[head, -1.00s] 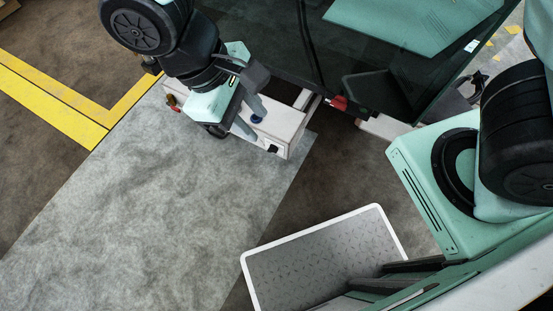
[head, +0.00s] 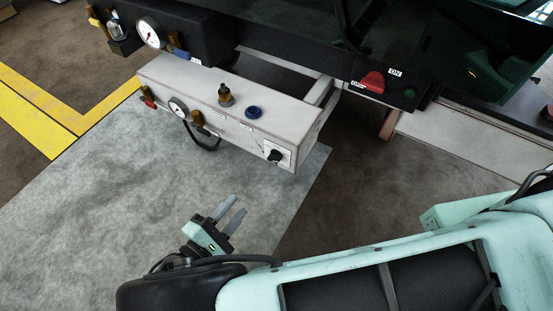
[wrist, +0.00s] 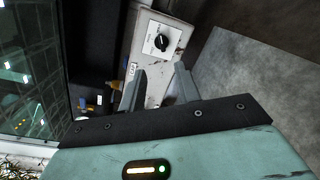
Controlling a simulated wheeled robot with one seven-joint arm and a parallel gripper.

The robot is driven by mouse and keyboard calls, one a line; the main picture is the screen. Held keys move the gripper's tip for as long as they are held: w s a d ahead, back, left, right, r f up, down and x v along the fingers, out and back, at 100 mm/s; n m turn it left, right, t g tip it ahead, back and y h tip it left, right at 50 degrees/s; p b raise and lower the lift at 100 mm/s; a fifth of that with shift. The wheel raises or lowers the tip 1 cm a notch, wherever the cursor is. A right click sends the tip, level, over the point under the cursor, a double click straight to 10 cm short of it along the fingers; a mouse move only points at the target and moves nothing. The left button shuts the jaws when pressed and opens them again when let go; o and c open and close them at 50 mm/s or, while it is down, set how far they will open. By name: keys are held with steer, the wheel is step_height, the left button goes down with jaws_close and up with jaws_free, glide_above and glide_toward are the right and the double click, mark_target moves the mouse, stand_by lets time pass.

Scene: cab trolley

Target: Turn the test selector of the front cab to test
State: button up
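A small black rotary knob on a white plate, apparently the test selector (head: 275,155), sits at the right end of the pale beam's front face. It also shows in the wrist view (wrist: 161,42), beyond my fingertips. Its plate markings are too small to read, so I cannot tell its setting. My gripper (head: 238,205) is below and left of the knob in the head view, apart from it. In the wrist view the two fingers of my gripper (wrist: 160,68) are spread, with nothing between them.
The pale beam (head: 185,82) carries a gauge (head: 178,107), a dark-topped brass fitting (head: 225,95) and a blue button (head: 253,112). A red rotary switch (head: 372,82) with OFF and ON labels is on the dark cab panel to the right. The grey floor patch (head: 90,200) is clear.

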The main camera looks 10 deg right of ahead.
mark_target(272, 161)
steer(key=shift+t+y, duration=0.3)
steer(key=shift+t, duration=0.4)
steer(key=b+x, duration=0.2)
steer(key=x, duration=0.3)
steer(key=f+b+x, duration=0.1)
steer(key=x, duration=0.5)
steer(key=f+b+x, duration=0.1)
steer(key=b+x, duration=0.1)
steer(key=x, duration=0.4)
steer(key=shift+b, duration=0.35)
jaws_close()
